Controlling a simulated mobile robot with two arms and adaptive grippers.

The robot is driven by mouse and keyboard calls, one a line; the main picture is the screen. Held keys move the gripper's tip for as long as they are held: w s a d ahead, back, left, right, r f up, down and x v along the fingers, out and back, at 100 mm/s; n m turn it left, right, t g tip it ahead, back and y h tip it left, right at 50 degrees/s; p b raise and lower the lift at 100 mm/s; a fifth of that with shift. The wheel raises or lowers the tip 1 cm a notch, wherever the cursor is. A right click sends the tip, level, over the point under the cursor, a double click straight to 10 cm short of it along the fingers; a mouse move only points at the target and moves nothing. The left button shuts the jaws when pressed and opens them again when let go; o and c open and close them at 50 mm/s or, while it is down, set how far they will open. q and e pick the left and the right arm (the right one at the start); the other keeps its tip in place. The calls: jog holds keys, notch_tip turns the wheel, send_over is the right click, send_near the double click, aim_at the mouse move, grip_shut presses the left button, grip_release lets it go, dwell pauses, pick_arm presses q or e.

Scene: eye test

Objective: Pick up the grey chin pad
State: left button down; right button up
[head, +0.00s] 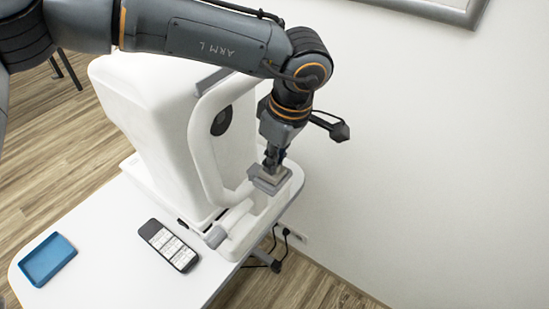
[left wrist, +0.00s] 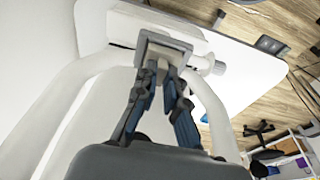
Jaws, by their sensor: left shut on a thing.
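The grey chin pad (head: 269,182) is a small flat block at the white chin rest (head: 283,199) of the eye-test machine (head: 150,115). My left gripper (head: 271,163) comes down from above and is shut on the pad. In the left wrist view, the fingertips (left wrist: 163,74) pinch a raised part of the pad (left wrist: 151,46), which lies across their tips. I cannot tell whether the pad touches the chin rest below it. My right gripper does not show.
The white table (head: 115,250) carries the machine, a blue tray (head: 47,260) and a dark handset with white keys (head: 168,245). The machine's white curved frame (head: 205,150) stands beside my left gripper. A wall (head: 430,150) rises at the right. Cables hang below the table edge.

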pick_arm(q)
jog(key=shift+w+a+p+v, duration=0.15)
jog(key=shift+p+v, duration=0.3)
jog(key=shift+v, duration=0.45)
jog(key=shift+w+a+p+v, duration=0.15)
jog(key=shift+p+v, duration=0.3)
jog(key=shift+v, duration=0.4)
jog(key=shift+s+r, duration=0.1)
jog(key=shift+s+a, duration=0.1)
